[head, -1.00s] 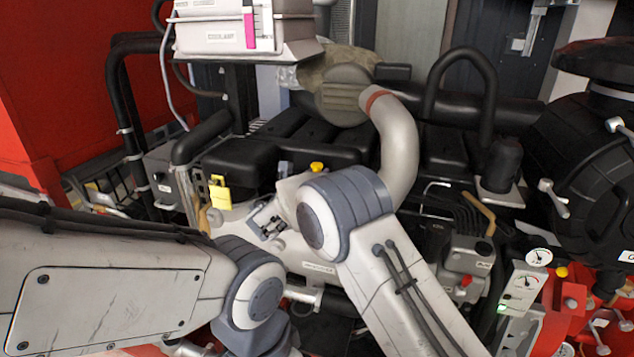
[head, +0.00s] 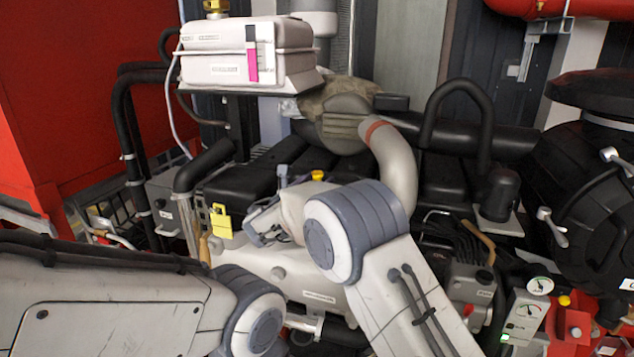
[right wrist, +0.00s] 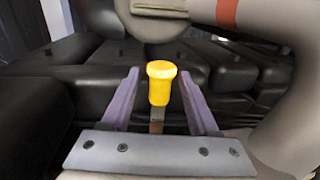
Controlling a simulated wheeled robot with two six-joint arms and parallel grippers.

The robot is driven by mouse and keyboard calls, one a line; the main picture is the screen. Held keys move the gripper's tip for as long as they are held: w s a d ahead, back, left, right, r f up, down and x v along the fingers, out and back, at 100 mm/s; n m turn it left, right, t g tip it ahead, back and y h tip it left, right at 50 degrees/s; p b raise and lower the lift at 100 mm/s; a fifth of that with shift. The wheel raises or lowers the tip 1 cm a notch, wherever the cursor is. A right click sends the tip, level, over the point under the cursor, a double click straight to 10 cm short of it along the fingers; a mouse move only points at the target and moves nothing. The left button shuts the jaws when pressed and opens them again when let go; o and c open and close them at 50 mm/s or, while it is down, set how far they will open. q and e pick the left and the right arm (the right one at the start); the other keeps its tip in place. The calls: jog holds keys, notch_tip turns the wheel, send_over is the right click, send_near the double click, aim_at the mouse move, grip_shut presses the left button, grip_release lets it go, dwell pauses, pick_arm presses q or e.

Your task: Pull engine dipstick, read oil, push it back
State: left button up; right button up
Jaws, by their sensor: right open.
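The dipstick's yellow knob (head: 317,175) shows above the engine, left of the grey pipe with the red band. In the right wrist view the knob (right wrist: 161,82) stands upright between my right gripper's two fingers, with a narrow metal strip below it. My right gripper (right wrist: 160,73) is open, with a visible gap on each side of the knob. In the head view my right wrist hides much of this gripper (head: 299,175). The lower part of the dipstick is hidden, and no oil mark can be made out.
The grey pipe (head: 395,170) rises close to the right of the knob. Black engine covers (head: 250,165) lie behind it. A yellow padlock-like tag (head: 221,220) hangs to the left. A white box (head: 215,70) stands at the back, and gauges (head: 527,310) sit at lower right.

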jog(key=b+v, duration=0.4)
jog(key=v, duration=0.6)
jog(key=shift+s, duration=0.2)
